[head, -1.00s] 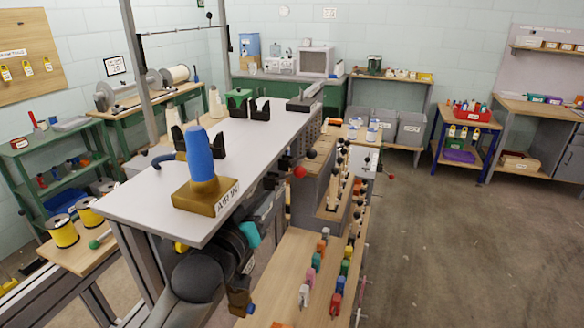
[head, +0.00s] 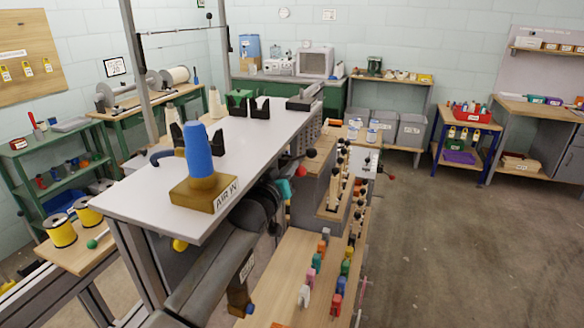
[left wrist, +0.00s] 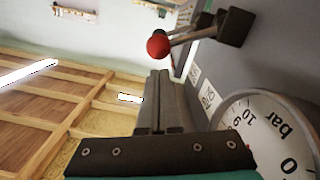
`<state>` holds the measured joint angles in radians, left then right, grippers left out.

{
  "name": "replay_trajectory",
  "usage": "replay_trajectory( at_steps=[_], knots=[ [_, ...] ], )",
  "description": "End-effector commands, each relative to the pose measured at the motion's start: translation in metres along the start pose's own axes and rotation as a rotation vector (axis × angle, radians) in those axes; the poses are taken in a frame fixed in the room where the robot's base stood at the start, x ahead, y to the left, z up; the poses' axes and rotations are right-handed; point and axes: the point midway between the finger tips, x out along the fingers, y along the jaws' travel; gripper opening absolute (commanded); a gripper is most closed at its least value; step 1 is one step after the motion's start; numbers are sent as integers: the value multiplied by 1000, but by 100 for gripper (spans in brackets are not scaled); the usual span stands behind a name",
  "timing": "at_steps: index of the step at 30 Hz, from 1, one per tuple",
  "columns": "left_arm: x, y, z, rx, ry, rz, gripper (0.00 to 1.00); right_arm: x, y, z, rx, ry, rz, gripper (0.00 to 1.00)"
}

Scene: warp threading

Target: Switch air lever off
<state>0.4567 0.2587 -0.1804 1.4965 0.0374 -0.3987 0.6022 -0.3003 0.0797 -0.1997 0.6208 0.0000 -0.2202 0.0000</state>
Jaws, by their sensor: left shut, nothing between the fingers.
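The air lever's red ball knob (left wrist: 158,46) sits on a grey rod at the panel in the left wrist view. It also shows as a small red ball in the head view (head: 300,170), below the white table's right edge. My left gripper (left wrist: 158,74) is shut and empty, with its fingertips pointing toward the knob, just short of it in the picture. I cannot tell whether they touch. In the head view only the teal part of the left gripper (head: 283,190) shows clearly; its fingers are hard to make out. My right gripper is in neither view.
A round bar gauge (left wrist: 268,135) is on the panel beside my left fingers. A wooden bench (head: 280,265) with coloured pegs lies to the right.

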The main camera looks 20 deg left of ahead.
Motion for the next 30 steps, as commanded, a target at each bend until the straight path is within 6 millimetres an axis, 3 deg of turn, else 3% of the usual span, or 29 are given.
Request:
replay_trajectory(
  at_steps=[9,30],
  knots=[
    [15,0,0,0,0,0,0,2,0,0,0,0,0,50],
    [16,3,5,57,0,-3,0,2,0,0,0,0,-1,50]
  ],
)
